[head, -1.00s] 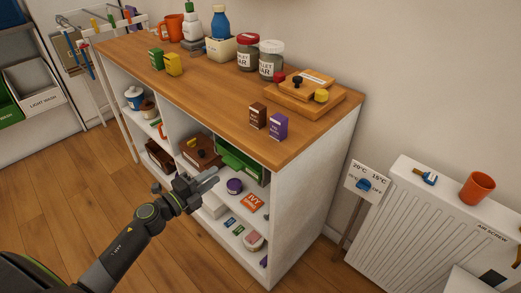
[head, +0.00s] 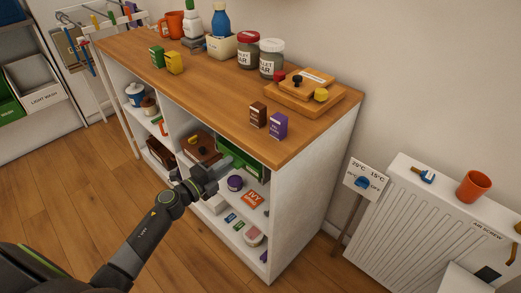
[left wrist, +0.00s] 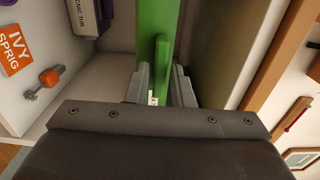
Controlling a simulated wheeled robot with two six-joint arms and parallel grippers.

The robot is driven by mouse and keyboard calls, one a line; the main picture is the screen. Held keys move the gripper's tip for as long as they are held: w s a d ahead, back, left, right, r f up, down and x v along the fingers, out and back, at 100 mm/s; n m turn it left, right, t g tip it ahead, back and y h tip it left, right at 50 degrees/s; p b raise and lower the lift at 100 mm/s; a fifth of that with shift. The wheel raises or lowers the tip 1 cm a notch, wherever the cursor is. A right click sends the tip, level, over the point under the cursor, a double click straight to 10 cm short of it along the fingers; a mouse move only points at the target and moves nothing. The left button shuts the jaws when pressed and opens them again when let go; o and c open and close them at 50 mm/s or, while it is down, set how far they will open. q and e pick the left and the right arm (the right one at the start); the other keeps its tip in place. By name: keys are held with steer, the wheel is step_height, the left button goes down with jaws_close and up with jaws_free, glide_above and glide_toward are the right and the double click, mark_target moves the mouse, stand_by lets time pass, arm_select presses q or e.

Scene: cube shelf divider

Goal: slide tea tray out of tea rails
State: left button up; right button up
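The tea tray, a green tray (head: 246,163), sits high in the right-hand bay of the shelf unit, just under the wooden top. In the left wrist view its green front (left wrist: 155,25) has a raised green handle (left wrist: 162,62). My left gripper (head: 224,168) is at the tray's front. In the left wrist view its two grey fingers (left wrist: 160,88) stand apart, one on each side of the handle, with narrow gaps showing. The rails are hidden or too small to make out. My right gripper is not in view.
Below the tray are a purple-lidded tub (head: 235,183), an orange card (head: 252,200) and small items. A brown box (head: 203,147) is left of the tray. The wooden top (head: 205,85) carries jars and boxes. Open floor lies in front; a radiator (head: 430,225) stands right.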

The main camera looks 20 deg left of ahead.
arm_select(q)
jaws_close()
